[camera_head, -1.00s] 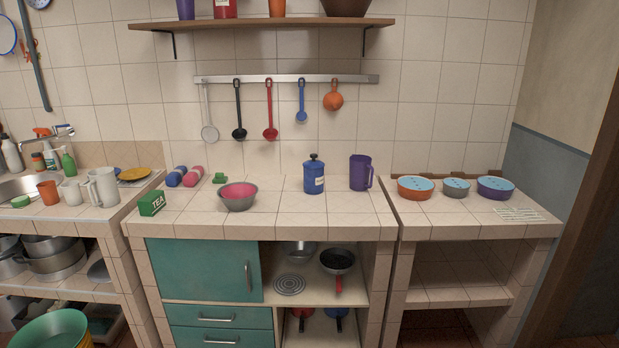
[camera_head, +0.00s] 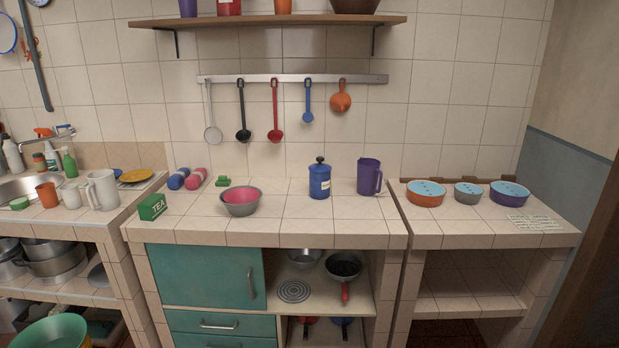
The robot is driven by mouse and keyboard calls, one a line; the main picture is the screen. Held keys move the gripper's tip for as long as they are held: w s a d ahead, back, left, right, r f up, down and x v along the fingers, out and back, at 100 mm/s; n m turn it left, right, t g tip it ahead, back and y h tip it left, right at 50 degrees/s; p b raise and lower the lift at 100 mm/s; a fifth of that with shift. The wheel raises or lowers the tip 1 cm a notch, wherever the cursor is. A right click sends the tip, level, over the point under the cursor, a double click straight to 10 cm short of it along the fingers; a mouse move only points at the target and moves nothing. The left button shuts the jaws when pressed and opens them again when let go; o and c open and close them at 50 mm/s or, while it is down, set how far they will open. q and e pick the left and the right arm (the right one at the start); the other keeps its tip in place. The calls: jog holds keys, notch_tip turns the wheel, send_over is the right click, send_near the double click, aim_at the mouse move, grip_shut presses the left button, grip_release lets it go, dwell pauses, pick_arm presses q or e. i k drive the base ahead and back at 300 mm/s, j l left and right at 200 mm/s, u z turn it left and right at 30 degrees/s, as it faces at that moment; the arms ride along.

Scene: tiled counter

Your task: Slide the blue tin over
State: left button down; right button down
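The blue tin (camera_head: 320,180) stands upright on the tiled counter (camera_head: 290,225), towards its back right. It has a black knobbed lid and a pale label on its front. A purple jug (camera_head: 369,176) stands to its right, with a gap between them. Neither of my grippers is in view.
A grey bowl with a pink inside (camera_head: 240,201), a green TEA box (camera_head: 152,207) and pink and blue rolled items stand left of the tin. Several round containers (camera_head: 425,193) stand on the right counter. The counter in front of the tin is clear.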

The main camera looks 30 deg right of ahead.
aim_at(319, 183)
jog(key=i+l+u, duration=0.1)
jog(key=l, duration=0.3)
jog(key=i+l, duration=0.2)
jog(key=l, duration=0.2)
jog(key=i+l+u, duration=0.15)
jog(key=l, duration=0.25)
jog(key=k+l, duration=0.1)
jog(key=l, duration=0.25)
jog(key=k+l+u, duration=0.15)
jog(key=l, duration=0.2)
jog(key=k+l, duration=0.1)
jog(key=l, duration=0.25)
jog(key=k+l+u, duration=0.15)
jog(key=l, duration=0.2)
jog(key=i, duration=0.05)
